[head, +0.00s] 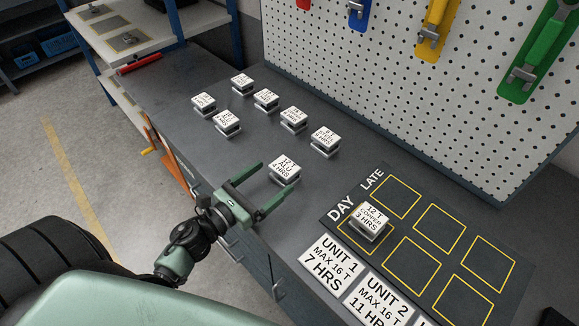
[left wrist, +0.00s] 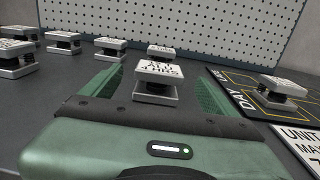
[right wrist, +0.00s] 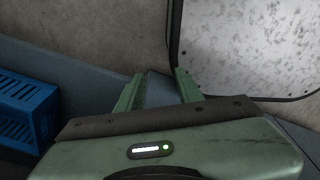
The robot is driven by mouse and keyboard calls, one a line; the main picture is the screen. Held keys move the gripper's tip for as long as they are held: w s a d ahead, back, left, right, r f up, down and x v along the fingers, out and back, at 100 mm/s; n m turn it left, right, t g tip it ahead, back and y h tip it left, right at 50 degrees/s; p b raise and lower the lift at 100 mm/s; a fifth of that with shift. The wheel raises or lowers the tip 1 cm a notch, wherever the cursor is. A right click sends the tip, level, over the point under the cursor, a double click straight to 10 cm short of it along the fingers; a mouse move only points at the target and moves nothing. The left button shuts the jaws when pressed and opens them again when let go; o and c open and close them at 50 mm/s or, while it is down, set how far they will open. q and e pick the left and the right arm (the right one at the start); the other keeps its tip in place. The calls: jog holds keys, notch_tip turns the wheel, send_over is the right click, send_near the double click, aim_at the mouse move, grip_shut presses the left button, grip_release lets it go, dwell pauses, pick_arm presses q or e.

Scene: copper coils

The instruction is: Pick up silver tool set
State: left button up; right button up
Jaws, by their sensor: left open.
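A silver block labelled "12 T ALU 4 HRS" (head: 285,168) stands on the dark bench in front of my left gripper (head: 277,175). My left gripper is open, its fingers pointing at this block. In the left wrist view the block (left wrist: 156,90) appears between the fingertips, with a gap on each side. I cannot tell how far the fingers reach around it. Several similar silver blocks with white labels stand behind it, one of them here (head: 325,140). My right gripper (right wrist: 160,80) is open and empty in the right wrist view.
A dark DAY/LATE board (head: 405,223) with yellow squares lies to the right, with a "12 T COPPER 3 HRS" block (head: 370,220) on one square. White UNIT cards (head: 325,262) lie along the front. A pegboard (head: 400,90) stands behind the bench. A blue crate (right wrist: 25,110) shows in the right wrist view.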

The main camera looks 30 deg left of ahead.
aim_at(291, 161)
pick_arm(q)
jog(key=x, duration=0.3)
jog(key=shift+w+r+p, duration=0.1)
jog(key=shift+w+p, duration=0.2)
jog(key=shift+p, duration=0.1)
jog(key=shift+w+d, duration=0.25)
jog(key=shift+w, duration=0.35)
jog(key=p+x, duration=0.1)
jog(key=x, duration=0.2)
jog(key=shift+w+d, duration=0.1)
jog(key=shift+w, duration=0.15)
jog(key=shift+w+d, duration=0.15)
jog(key=shift+w, duration=0.25)
jog(key=shift+s, duration=0.1)
jog(key=c, duration=0.6)
grip_shut()
pick_arm(e)
jog(key=shift+s+a+r, duration=0.1)
jog(key=shift+s+r, duration=0.2)
jog(key=shift+r, duration=0.3)
jog(key=shift+s+a+r, duration=0.1)
jog(key=shift+s+r, duration=0.2)
jog(key=shift+r, duration=0.3)
